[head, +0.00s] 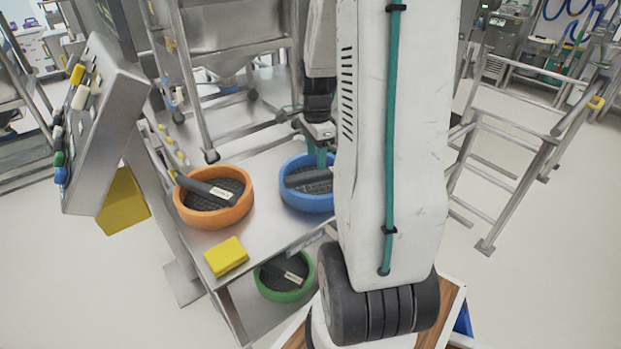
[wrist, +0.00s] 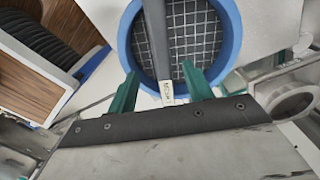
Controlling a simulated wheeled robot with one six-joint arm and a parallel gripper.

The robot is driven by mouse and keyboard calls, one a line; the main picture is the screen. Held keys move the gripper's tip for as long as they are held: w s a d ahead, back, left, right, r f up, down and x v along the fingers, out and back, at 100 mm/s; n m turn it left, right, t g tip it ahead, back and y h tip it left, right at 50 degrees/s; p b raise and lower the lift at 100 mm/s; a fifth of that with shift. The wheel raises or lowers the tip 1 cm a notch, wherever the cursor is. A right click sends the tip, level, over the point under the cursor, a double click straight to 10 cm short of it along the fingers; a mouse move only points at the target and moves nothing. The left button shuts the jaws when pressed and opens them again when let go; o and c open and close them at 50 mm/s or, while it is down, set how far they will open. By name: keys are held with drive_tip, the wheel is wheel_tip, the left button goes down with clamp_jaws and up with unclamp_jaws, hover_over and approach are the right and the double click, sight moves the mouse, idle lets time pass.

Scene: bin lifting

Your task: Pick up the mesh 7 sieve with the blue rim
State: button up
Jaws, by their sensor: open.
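The sieve with the blue rim (head: 303,200) sits on the upper metal shelf. In the wrist view its blue rim (wrist: 234,30) surrounds a wire mesh, and a dark bar handle with a small white label (wrist: 167,90) crosses it. The label text is too small to read. My gripper (head: 318,157) is above the sieve, pointing down. In the wrist view my gripper (wrist: 158,82) is open, its two green fingers on either side of the handle near the label. I cannot tell whether the fingers touch it. My arm hides the right part of the sieve in the head view.
An orange-rimmed sieve (head: 213,220) stands left of the blue one. A yellow block (head: 226,256) lies at the shelf's front. A green-rimmed sieve (head: 284,292) sits on the lower shelf. A control panel (head: 100,120) stands left, metal steps (head: 510,165) right.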

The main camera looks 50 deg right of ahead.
sight(320, 172)
drive_tip(key=shift+m, duration=0.4)
drive_tip(key=f, duration=0.6)
drive_tip(key=d+f, duration=0.1)
drive_tip(key=f, duration=0.2)
drive_tip(key=shift+s+d, duration=0.1)
drive_tip(key=shift+s, duration=0.1)
clamp_jaws()
